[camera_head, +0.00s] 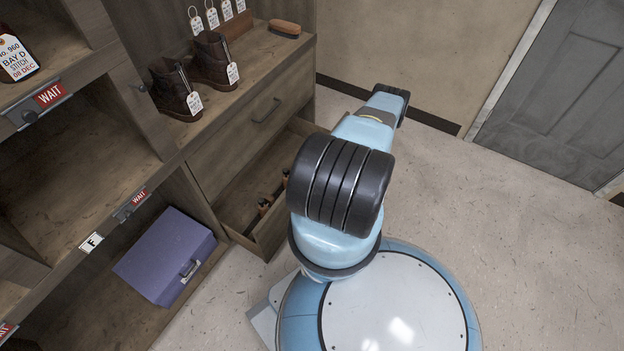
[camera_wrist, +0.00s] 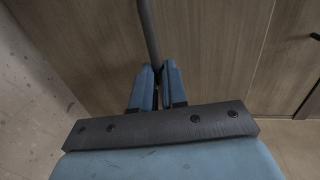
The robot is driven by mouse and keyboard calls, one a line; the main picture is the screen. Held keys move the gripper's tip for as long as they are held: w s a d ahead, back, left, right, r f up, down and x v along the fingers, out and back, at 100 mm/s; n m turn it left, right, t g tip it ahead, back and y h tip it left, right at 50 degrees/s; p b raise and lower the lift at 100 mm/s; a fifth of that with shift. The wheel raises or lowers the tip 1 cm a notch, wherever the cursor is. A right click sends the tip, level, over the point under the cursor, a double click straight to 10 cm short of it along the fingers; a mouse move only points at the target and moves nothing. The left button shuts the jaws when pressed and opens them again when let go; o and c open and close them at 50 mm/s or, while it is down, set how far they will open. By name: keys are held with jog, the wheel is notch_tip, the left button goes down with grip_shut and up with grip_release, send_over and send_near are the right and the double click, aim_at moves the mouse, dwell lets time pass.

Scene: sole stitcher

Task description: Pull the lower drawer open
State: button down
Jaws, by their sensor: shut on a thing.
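The lower drawer (camera_head: 272,236) of the wooden cabinet stands partly open in the head view. Its inside shows, with small brown and dark items (camera_head: 264,206) in it. My arm covers its right part and its handle there, and my gripper is hidden. In the wrist view, my gripper (camera_wrist: 157,76) is shut on a dark bar handle (camera_wrist: 149,32). The bar runs from between the fingertips to the top edge. A wooden panel (camera_wrist: 205,50) lies behind it.
The upper drawer (camera_head: 235,138) is closed, with its own bar handle (camera_head: 267,110). Tagged brown boots (camera_head: 174,92) and a brush (camera_head: 285,27) stand on top. A purple box (camera_head: 166,255) sits on the low shelf at left. The floor (camera_head: 480,210) at right is clear up to the grey door (camera_head: 565,90).

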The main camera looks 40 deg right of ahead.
jog(key=shift+s+d+f, duration=0.1)
jog(key=shift+s+d, duration=0.15)
jog(key=shift+s, duration=0.55)
jog(key=shift+s+d+f, duration=0.1)
jog(key=shift+s+d, duration=0.1)
jog(key=shift+s, duration=0.55)
jog(key=c, duration=1.2)
grip_release()
jog(key=shift+w+r, duration=0.1)
jog(key=shift+o, duration=0.2)
jog(key=v, duration=1.3)
jog(key=shift+s, duration=0.4)
jog(key=shift+d, duration=0.2)
